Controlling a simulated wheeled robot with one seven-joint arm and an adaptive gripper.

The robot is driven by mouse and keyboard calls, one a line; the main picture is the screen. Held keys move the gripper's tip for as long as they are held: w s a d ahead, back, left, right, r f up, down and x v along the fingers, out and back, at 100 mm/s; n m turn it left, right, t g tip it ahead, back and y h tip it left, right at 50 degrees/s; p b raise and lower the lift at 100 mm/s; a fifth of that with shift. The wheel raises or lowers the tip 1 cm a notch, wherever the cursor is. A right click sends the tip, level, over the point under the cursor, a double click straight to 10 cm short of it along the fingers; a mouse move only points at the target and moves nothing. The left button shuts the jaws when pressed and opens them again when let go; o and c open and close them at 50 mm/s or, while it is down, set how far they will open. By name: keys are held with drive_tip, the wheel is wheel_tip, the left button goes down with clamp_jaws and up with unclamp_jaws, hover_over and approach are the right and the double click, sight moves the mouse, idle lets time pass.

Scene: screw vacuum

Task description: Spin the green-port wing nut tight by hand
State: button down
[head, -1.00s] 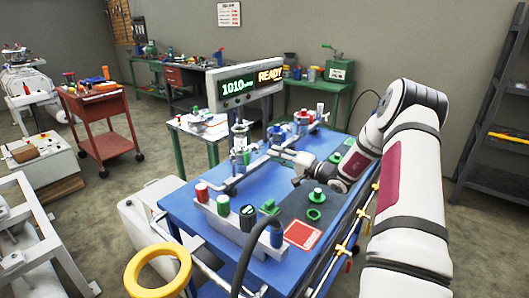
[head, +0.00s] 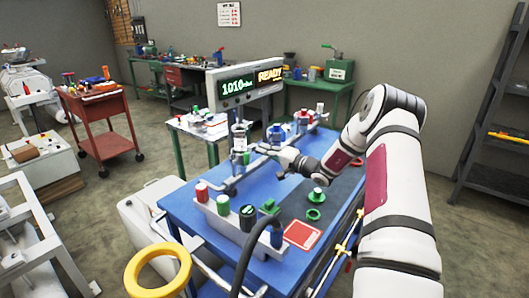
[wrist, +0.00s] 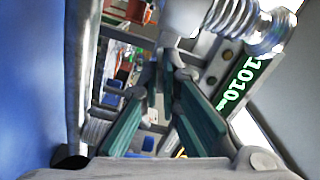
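My gripper (wrist: 160,75) reaches toward the upright metal vacuum fitting (head: 239,140) at the back left of the blue bench. In the wrist view its green-padded fingers are slightly apart, with background showing between them and nothing visibly held. A metal clamp-like part (wrist: 185,18) and a ribbed metal fitting (wrist: 265,32) are above the fingertips. A small green patch (head: 246,157) shows by the fitting in the head view. It is too small to identify as the wing nut. Whether the fingers touch anything is unclear.
A red square (head: 302,235) lies at the front. The display (head: 245,83) behind reads 1010 and READY.

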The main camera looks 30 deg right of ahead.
idle(0.3)
drive_tip(key=m, duration=2.7)
drive_tip(key=shift+d+m+p, duration=0.1)
drive_tip(key=shift+m+p, duration=0.2)
drive_tip(key=shift+p, duration=0.1)
drive_tip(key=c, duration=1.8)
unclamp_jaws()
